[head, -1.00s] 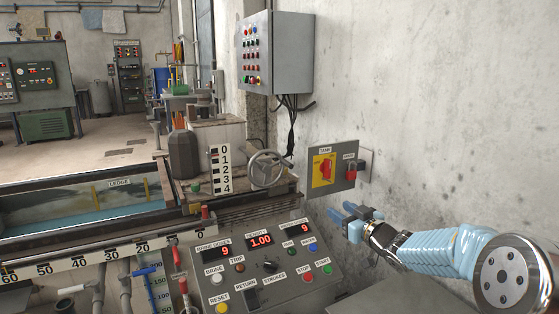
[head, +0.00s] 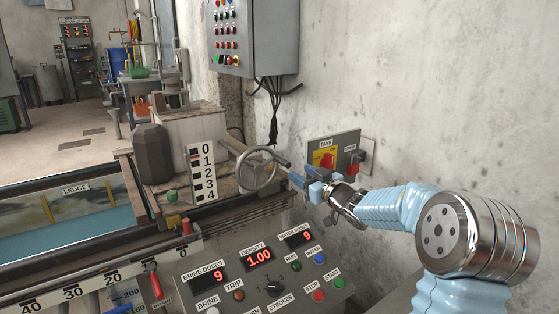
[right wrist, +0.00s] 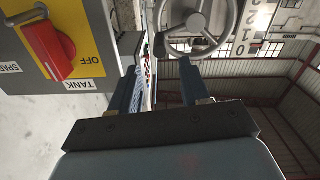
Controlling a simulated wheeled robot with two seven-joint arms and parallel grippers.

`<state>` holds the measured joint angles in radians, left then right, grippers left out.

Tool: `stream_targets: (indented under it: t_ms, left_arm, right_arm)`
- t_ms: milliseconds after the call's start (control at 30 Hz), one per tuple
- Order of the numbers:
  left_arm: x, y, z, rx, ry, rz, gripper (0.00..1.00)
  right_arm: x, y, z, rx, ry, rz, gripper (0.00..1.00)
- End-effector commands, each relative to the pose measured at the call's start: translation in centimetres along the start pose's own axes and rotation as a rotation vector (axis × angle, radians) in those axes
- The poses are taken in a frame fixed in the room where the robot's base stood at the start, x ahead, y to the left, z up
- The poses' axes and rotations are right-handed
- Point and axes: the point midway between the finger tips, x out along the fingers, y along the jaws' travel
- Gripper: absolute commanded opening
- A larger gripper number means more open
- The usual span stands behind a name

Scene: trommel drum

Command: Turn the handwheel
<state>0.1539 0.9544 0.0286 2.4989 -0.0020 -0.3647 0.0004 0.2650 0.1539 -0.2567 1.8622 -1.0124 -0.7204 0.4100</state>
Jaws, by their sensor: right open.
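The grey metal handwheel (head: 257,172) stands at the right end of the machine, beside the 0–4 scale board. A crank handle sticks out from its rim toward the right. My right gripper (head: 300,180) is open and empty, just right of the wheel and close to its handle. In the right wrist view the handwheel (right wrist: 196,25) shows at the top, beyond the two open blue fingers (right wrist: 168,85); it is not between them. How far the fingertips are from the handle I cannot tell. My left gripper is not in view.
The tank switch panel (head: 334,153) with its red rotary switch (right wrist: 50,48) is on the wall close behind my right gripper. A control console (head: 260,270) with buttons and displays lies below. A grey button box (head: 252,35) hangs above. A brine tank (head: 75,215) is at left.

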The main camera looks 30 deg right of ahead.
Motion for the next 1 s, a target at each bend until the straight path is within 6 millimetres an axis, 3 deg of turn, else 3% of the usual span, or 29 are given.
stream_targets:
  t_ms: [200, 433, 600, 867, 1000]
  left_arm:
    - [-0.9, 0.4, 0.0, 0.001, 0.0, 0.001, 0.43]
    - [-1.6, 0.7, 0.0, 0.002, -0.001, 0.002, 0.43]
    - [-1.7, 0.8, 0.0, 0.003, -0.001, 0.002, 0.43]
    - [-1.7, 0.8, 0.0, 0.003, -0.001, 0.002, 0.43]
    - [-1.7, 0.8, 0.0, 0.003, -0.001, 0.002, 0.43]
  right_arm:
    - [5.3, -0.1, -0.1, -0.001, -0.002, -0.003, 0.46]
    - [9.4, 0.0, -0.1, -0.001, -0.001, 0.0, 0.46]
    - [10.7, 0.0, 0.0, 0.0, -0.001, 0.0, 0.46]
    - [10.8, 0.0, 0.0, 0.0, -0.001, 0.001, 0.46]
    - [10.8, 0.0, 0.0, 0.0, -0.001, 0.001, 0.3]
